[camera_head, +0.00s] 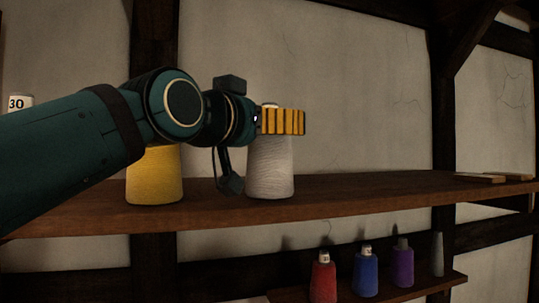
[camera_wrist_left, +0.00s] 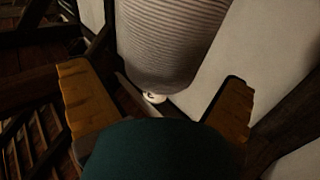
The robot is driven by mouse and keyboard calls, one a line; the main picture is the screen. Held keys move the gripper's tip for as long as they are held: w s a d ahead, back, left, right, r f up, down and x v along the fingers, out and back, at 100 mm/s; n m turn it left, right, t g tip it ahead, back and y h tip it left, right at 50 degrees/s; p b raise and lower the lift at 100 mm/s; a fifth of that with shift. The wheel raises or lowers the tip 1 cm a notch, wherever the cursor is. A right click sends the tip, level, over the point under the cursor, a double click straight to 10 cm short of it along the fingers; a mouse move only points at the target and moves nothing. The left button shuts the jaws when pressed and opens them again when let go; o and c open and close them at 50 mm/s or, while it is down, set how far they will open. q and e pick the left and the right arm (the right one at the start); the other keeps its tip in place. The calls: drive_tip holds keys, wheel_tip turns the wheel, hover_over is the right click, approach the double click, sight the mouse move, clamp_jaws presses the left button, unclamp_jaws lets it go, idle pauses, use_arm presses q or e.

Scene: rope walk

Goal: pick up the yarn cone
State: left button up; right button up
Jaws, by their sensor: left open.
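A white yarn cone (camera_head: 270,170) stands upright on the upper wooden shelf in the head view. My left gripper (camera_head: 290,121) has its yellow-and-black striped finger across the upper part of this cone, with the cone's tip showing just above. In the left wrist view the cone (camera_wrist_left: 172,40) appears between the two spread fingers, its small pale tip pointing down in the picture. The gripper is open; I cannot tell whether a finger touches the cone. My right gripper is in neither view.
A yellow cone (camera_head: 154,178) stands left on the same shelf (camera_head: 370,193), partly behind my arm. A cone marked 30 (camera_head: 19,104) is farther left. Red (camera_head: 323,278), blue (camera_head: 365,272), purple (camera_head: 402,266) and grey (camera_head: 437,255) cones stand on a lower shelf. The upper shelf's right is mostly clear.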

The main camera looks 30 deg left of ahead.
use_arm(q)
drive_tip(key=shift+w, duration=1.1)
drive_tip(key=shift+s, duration=0.1)
drive_tip(key=c, duration=1.3)
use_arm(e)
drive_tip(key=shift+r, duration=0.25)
use_arm(q)
drive_tip(key=shift+r, duration=0.1)
